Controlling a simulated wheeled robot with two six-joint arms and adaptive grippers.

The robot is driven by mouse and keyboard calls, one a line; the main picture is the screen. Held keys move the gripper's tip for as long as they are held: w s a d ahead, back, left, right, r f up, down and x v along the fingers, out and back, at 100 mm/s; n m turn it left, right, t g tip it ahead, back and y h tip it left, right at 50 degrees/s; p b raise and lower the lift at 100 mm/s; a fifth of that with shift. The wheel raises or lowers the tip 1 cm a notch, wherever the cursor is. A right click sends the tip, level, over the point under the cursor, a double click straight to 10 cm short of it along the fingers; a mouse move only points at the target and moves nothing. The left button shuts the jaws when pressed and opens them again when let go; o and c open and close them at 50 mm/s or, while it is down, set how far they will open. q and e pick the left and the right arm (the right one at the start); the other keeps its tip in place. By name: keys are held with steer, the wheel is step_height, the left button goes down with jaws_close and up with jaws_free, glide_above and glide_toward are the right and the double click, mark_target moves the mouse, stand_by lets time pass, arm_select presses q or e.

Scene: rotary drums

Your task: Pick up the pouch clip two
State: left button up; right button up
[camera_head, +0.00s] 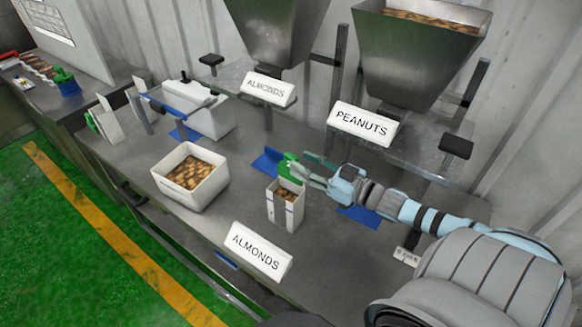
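A green clip-like piece (289,167) shows just above a white open pouch (287,211) with brown nuts in it, right of the middle of the table. I cannot tell whether it is pouch clip two. My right gripper (298,172) reaches in from the right, with its fingertips at the green piece and just above the pouch. The view is too small to show whether the fingers are closed on it or only beside it. More green pieces show at the far left, one on a blue holder (69,88). My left gripper is not in view.
A white box of nuts (190,177) stands left of the pouch. An almonds sign (261,251) stands at the front edge. A white bin (205,115) and two metal hoppers (415,55) stand behind. Bare table lies between box and pouch.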

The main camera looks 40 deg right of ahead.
mark_target(298, 159)
steer(key=b+x, duration=0.4)
steer(key=shift+w+f, duration=0.1)
steer(key=shift+f, duration=0.1)
steer(key=shift+w+r+b, duration=0.1)
steer(key=shift+w+b, duration=0.2)
steer(key=shift+b, duration=0.1)
steer(key=shift+w+r, duration=0.1)
steer(key=shift+r, duration=0.1)
steer(key=shift+a+r, duration=0.1)
jaws_close()
